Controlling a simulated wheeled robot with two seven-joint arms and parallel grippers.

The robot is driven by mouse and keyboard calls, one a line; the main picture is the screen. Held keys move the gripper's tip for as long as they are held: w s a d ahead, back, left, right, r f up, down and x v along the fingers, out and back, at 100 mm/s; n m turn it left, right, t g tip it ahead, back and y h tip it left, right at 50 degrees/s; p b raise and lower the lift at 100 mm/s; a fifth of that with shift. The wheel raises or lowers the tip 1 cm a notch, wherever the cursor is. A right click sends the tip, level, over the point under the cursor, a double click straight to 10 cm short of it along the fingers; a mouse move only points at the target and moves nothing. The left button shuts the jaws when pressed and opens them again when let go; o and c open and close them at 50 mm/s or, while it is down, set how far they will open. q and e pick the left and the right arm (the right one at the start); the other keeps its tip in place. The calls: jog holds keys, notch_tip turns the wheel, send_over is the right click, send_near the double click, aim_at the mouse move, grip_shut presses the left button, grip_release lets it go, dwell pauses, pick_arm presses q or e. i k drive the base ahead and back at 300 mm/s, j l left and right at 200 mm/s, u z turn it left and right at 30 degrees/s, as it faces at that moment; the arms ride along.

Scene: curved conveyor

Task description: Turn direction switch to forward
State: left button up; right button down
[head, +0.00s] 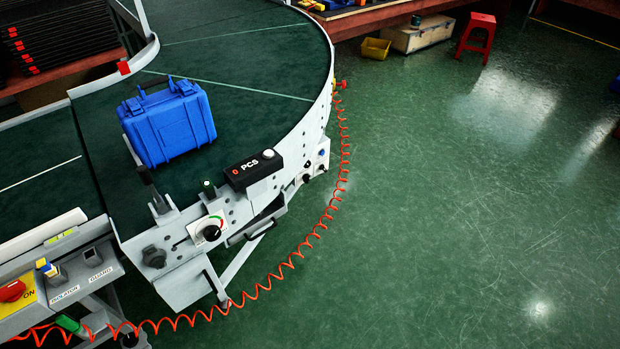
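I cannot tell for sure which control is the direction switch, as no such label is readable. On the curved conveyor's (312,72) near end there is a black rotary knob (211,233) on a white plate with a coloured scale. A black lever (152,190) stands upright left of it, tilted. A white control box (322,158) with small dark knobs is fixed to the outer side, further right; its markings are too small to read. Neither of my grippers shows in the head view.
A blue case (170,125) sits on the belt. A counter box (254,170) reads 0 PCS. A red ON switch (12,291) and an isolator panel are at lower left. An orange coiled hose (300,248) hangs around the conveyor's outside. The green floor (450,210) at right is clear.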

aim_at(306, 177)
jog(key=i+l, duration=0.2)
jog(key=i+l+u, duration=0.15)
jog(key=l, duration=0.25)
jog(key=i+l, duration=0.25)
jog(key=i+l+u, duration=0.15)
jog(key=l, duration=0.25)
jog(key=i+l, duration=0.2)
jog(key=l, duration=0.15)
